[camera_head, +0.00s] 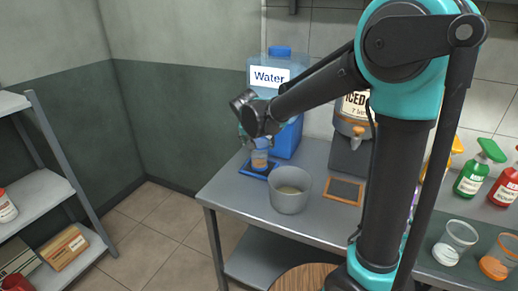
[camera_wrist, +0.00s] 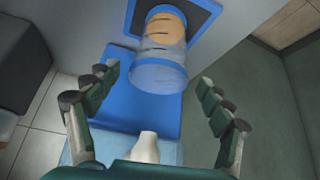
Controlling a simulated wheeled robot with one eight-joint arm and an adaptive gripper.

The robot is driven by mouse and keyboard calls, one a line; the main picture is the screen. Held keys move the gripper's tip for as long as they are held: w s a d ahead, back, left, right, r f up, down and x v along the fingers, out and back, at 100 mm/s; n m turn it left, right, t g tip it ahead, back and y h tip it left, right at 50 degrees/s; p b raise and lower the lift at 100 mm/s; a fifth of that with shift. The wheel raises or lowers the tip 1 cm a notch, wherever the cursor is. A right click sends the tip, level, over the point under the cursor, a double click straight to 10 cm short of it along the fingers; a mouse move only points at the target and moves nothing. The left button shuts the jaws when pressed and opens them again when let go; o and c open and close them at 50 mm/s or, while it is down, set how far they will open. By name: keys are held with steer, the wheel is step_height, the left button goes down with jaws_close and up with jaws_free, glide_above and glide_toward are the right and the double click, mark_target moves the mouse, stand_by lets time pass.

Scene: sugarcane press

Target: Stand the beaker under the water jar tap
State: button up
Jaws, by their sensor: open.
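The clear beaker (camera_wrist: 158,65), with an orange-looking lower part, stands on the blue-edged dark drip tray (camera_wrist: 205,12) of the water jar. The beaker also shows small in the head view (camera_head: 259,159), below my gripper. The blue water jar (camera_head: 287,136) stands at the back left of the counter, and its blue body (camera_wrist: 110,105) shows in the wrist view. Its white tap (camera_wrist: 143,146) lies between my fingers near the lower edge. My gripper (camera_wrist: 155,100) is open, its fingers on either side and apart from the beaker. In the head view the wrist partly hides the jar.
A grey pot (camera_head: 290,192) stands just right of the drip tray. An iced drink dispenser (camera_head: 353,125) with its own tray (camera_head: 344,191) is further right. Spray bottles (camera_head: 470,175) and cups (camera_head: 455,243) stand at the right. A shelf rack (camera_head: 35,170) is at the left.

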steer(key=v, duration=0.6)
steer(key=shift+s+r, duration=0.25)
steer(key=shift+r, duration=0.05)
